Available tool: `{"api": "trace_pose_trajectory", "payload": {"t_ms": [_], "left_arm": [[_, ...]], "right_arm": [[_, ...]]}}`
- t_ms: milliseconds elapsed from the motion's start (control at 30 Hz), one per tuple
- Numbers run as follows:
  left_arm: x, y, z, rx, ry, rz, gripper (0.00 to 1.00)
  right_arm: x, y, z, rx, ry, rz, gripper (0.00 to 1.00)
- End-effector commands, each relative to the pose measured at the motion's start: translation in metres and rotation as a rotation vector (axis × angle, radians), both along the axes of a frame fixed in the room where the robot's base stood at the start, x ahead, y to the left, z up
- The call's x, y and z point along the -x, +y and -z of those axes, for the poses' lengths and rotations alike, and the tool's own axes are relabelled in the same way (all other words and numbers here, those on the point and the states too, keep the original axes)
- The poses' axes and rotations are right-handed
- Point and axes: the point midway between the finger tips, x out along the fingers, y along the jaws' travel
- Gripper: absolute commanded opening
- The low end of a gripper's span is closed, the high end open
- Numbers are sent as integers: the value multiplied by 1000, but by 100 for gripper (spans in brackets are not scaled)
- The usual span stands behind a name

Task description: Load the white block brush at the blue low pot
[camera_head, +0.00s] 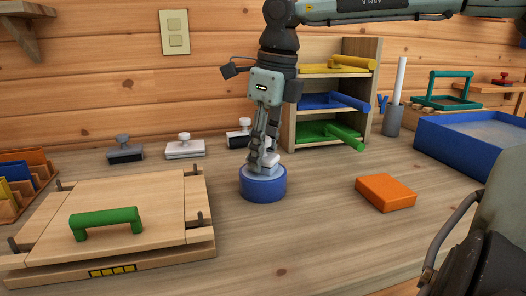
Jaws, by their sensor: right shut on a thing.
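The blue low pot (262,188) stands on the wooden worktop near the middle, with a pale top surface inside its rim. My right gripper (261,158) points down over it and is shut on the white block brush (270,160). The fingers partly hide the brush, which is low at the pot's top. I cannot tell whether its underside touches the pot's contents. My left gripper is not in view.
A grey block brush (125,152), a white-topped one (185,148) and a black-based one (238,138) stand behind. A wooden frame with a green handle (107,222) is front left. An orange block (385,193), shelf (345,60) and blue tray (470,150) are right.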

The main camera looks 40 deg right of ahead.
Motion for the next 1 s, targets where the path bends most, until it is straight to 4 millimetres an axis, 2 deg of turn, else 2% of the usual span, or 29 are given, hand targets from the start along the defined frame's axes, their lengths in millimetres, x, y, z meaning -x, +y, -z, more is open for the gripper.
{"api": "trace_pose_trajectory", "payload": {"t_ms": [467, 1000], "left_arm": [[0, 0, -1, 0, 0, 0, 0], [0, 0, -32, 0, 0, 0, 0]], "right_arm": [[1, 0, 0, -1, 4, 0, 11], [0, 0, -42, 0, 1, 0, 11]]}}
